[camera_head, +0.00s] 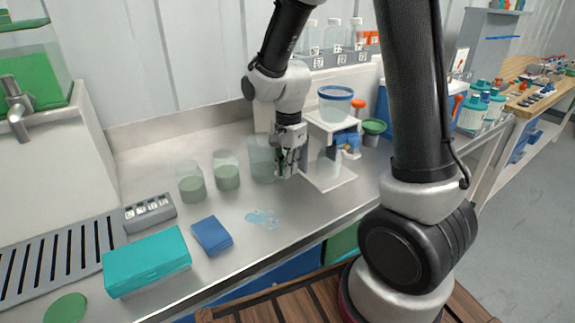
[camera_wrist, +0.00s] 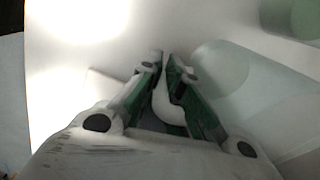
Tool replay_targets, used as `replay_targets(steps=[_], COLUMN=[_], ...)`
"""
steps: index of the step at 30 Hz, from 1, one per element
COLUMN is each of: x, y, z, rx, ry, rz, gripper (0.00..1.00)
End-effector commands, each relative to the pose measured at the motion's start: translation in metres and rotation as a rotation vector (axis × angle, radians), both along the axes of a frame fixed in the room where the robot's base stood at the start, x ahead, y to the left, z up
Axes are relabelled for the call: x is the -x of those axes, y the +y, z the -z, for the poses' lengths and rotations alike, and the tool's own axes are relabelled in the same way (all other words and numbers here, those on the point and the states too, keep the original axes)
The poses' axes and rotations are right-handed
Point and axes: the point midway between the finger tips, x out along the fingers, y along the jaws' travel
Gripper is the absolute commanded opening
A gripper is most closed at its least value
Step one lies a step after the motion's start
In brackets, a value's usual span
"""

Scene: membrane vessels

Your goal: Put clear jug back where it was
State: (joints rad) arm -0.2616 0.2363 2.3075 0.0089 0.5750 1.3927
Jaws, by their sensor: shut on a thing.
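The clear jug (camera_head: 260,158) is at the back of the steel counter, beside two vessels of green liquid. It looks pale and see-through, and upright. My gripper (camera_head: 288,163) is at its right side, overlapping it in the head view. In the wrist view my gripper (camera_wrist: 165,64) has its fingers close together around a pale piece, which seems to be the jug's handle. The jug's clear round body (camera_wrist: 240,80) shows to the right of the fingers. Whether the jug's base touches the counter is hard to tell.
Two green-filled vessels (camera_head: 191,187) (camera_head: 227,173) stand left of the jug. A white stand (camera_head: 330,182) with a blue-rimmed vessel (camera_head: 335,103) is close on the right. A wet patch (camera_head: 262,217), a blue cloth (camera_head: 211,236) and a teal box (camera_head: 147,262) are in front.

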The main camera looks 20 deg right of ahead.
Motion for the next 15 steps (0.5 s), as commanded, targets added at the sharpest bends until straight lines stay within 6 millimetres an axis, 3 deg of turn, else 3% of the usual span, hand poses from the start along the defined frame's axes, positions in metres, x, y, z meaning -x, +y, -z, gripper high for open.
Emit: replay_targets(steps=[1, 2, 4, 10, 15], x=[0.000, 0.000, 0.000, -0.001, -0.001], y=[0.000, 0.000, 0.000, 0.000, 0.000], z=[0.001, 0.001, 0.001, -0.005, -0.035], rx=[0.000, 0.000, 0.000, -0.001, -0.002], ry=[0.000, -0.001, -0.001, -0.003, -0.007], rz=[0.000, 0.000, 0.000, 0.000, 0.000], gripper=[0.00, 0.12, 0.25, 0.28, 0.32])
